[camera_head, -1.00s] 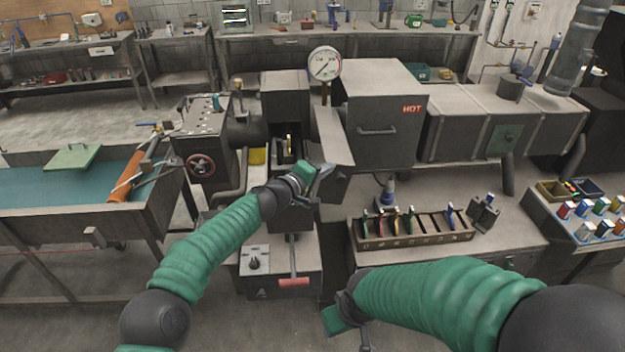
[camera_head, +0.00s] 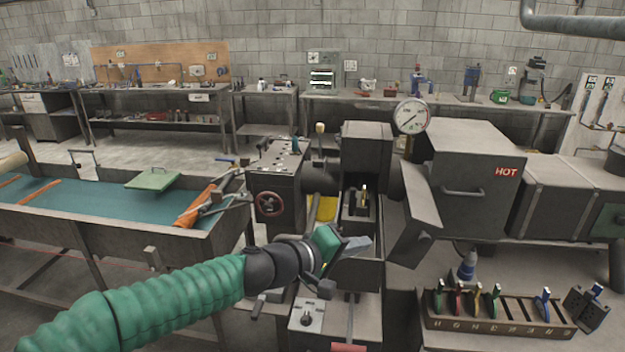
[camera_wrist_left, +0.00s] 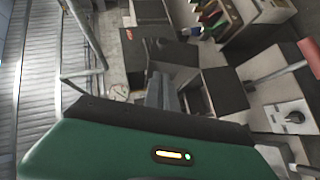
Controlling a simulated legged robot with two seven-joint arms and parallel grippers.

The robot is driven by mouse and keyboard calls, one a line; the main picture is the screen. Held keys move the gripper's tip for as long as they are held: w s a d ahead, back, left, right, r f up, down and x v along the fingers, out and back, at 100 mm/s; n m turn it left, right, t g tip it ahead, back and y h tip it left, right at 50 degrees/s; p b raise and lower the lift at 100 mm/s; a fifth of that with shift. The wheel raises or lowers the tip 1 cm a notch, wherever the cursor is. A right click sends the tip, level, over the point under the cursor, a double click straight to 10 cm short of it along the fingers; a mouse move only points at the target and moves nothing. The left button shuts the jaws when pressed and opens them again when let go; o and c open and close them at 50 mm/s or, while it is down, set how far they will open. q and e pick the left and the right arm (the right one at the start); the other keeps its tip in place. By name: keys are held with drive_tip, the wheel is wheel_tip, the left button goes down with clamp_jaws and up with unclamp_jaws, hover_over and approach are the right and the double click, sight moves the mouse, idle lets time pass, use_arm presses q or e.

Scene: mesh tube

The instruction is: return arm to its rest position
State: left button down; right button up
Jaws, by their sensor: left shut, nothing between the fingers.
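My left arm comes in from the lower left in the head view, with green ribbed sleeves. Its left gripper (camera_head: 352,246) is shut and empty, and it hangs in front of the dark machine with the open chamber (camera_head: 362,212). The gripper's grey fingers also show in the left wrist view (camera_wrist_left: 163,92), close together with nothing held. A small yellow-and-dark piece (camera_head: 364,195) stands inside the chamber, behind the gripper. My right gripper is not in the head view.
An open door (camera_head: 412,215) hangs right of the chamber, by the furnace marked HOT (camera_head: 470,165). A slotted rack (camera_head: 500,312) with coloured pieces stands at the lower right. A teal-topped trough (camera_head: 95,217) lies left. A control box (camera_head: 312,320) stands below the gripper.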

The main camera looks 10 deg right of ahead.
use_arm(q)
drive_tip(key=s+a+f+m+g+y, duration=0.1)
drive_tip(key=s+a+f+y, duration=0.3)
drive_tip(key=f, duration=0.4)
drive_tip(key=s+a+f+m+g+y, duration=0.1)
drive_tip(key=s+a+f+m, duration=0.15)
drive_tip(key=a+f, duration=0.45)
drive_tip(key=s+a+f+g+y, duration=0.1)
drive_tip(key=s+a+f+y, duration=0.3)
drive_tip(key=s+a, duration=0.5)
drive_tip(key=s+a+f+g+y, duration=0.1)
drive_tip(key=s+a+f+y, duration=0.2)
drive_tip(key=s+a+f, duration=0.5)
drive_tip(key=s+a, duration=0.1)
drive_tip(key=a, duration=0.7)
drive_tip(key=shift+n+g+y, duration=0.35)
drive_tip(key=shift+g+y, duration=0.05)
